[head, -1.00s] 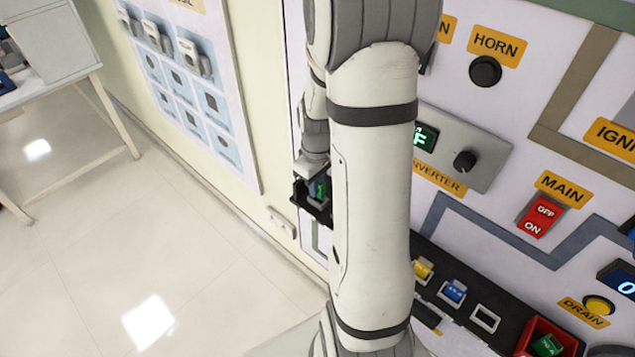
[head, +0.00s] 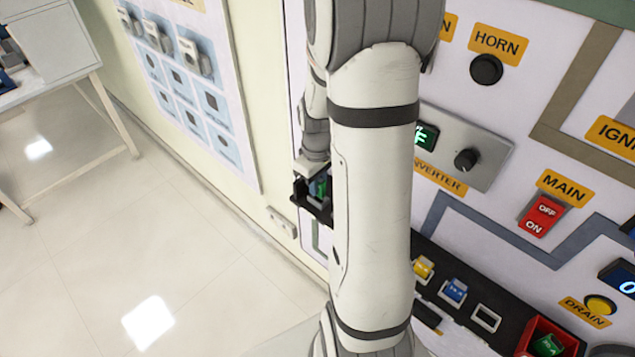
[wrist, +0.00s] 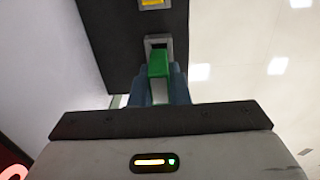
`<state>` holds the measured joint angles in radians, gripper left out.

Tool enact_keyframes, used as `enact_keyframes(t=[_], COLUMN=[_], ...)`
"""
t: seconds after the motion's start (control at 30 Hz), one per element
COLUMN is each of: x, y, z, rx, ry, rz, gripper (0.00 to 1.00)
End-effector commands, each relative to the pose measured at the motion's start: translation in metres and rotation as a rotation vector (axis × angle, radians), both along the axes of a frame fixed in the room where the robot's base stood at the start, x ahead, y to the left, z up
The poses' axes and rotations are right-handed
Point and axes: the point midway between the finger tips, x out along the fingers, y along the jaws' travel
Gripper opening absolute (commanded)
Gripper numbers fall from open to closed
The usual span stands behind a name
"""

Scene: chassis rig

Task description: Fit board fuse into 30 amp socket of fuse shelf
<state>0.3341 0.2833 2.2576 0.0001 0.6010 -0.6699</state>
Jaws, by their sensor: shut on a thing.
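My gripper (wrist: 160,92) is shut on a green board fuse (wrist: 159,64) between its blue fingers. In the head view my gripper (head: 318,192) is partly hidden behind my arm, with a bit of green showing. The fuse shelf (head: 465,312) is black and runs behind my arm. In the wrist view the fuse's far end overlaps a grey-framed socket (wrist: 158,40) near the end of the shelf (wrist: 120,42). I cannot tell whether it is in the socket or just in front of it. No amp label for this socket is readable.
The shelf also holds a yellow fuse (head: 423,269), a blue fuse (head: 455,290) and an empty socket (head: 486,318). A red bin (head: 568,346) at the right holds another green fuse (head: 548,346). The panel has a converter knob (head: 465,161) and a main switch (head: 541,215).

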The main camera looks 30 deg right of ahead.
Motion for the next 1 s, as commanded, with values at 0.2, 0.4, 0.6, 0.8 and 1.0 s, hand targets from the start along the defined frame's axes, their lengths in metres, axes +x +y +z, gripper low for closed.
enact_keyframes(t=[0.2,0.4,0.6,0.8,1.0], x=[0.0001,0.0001,0.0001,0.0001,0.0001], y=[-0.0002,-0.0001,-0.0001,-0.0001,-0.0001], z=[0.0002,-0.0001,0.0003,-0.0007,-0.0055], rx=[0.0,0.0,0.0,0.0,0.0], ry=[0.0,0.0,0.0,0.0,0.0], rz=[-0.001,0.0,0.0,0.0,0.0], gripper=[0.0,0.0,0.0,0.0,0.0])
